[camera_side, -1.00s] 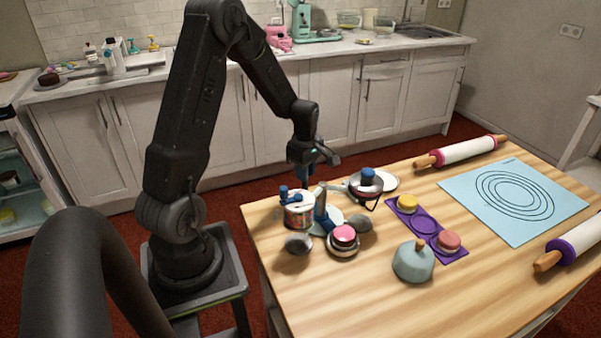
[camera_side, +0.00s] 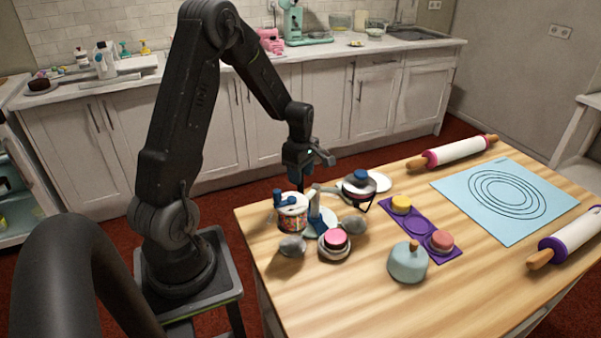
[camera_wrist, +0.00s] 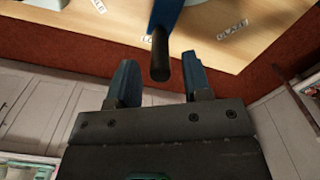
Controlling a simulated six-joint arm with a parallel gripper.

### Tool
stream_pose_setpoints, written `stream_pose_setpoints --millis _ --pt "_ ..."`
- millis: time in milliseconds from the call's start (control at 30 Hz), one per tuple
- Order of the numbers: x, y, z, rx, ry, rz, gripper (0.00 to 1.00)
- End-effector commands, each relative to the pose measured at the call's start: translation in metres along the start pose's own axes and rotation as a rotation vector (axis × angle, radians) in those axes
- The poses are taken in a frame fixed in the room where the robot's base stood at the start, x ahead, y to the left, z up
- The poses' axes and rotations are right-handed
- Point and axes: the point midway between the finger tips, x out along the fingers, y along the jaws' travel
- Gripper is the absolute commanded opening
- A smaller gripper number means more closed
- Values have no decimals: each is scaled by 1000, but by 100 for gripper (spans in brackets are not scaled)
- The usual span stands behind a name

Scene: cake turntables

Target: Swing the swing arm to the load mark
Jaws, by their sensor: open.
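The swing arm (camera_side: 315,211) is a blue piece with a grey peg at its upper end, among the small round stands at the table's left side. In the wrist view the blue arm (camera_wrist: 166,14) comes in from the top, and its dark peg (camera_wrist: 160,55) lies between and just beyond my fingertips. My gripper (camera_wrist: 160,78) is open, with a blue finger on either side and visible gaps to the peg. In the side view my gripper (camera_side: 303,175) hangs above the table's back left edge, its fingers hard to make out. White labels lie on the table; one reads GLAZE (camera_wrist: 232,30). Another is partly hidden by the arm.
A sprinkle-covered cake (camera_side: 292,213) and a pink-topped cake (camera_side: 336,240) stand close beside the arm. A lidded pan-like stand (camera_side: 359,187) is behind. A purple tray (camera_side: 421,228), pale blue dome (camera_side: 408,263), blue mat (camera_side: 505,203) and rolling pins lie to the right.

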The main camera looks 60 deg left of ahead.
Motion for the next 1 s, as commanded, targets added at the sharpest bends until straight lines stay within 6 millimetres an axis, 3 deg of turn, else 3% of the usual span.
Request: stream_pose_setpoints --millis 267,1000 --pt "-5 0 0 0 1 1 45" --pt "-69 0 0 0 0 0 45"
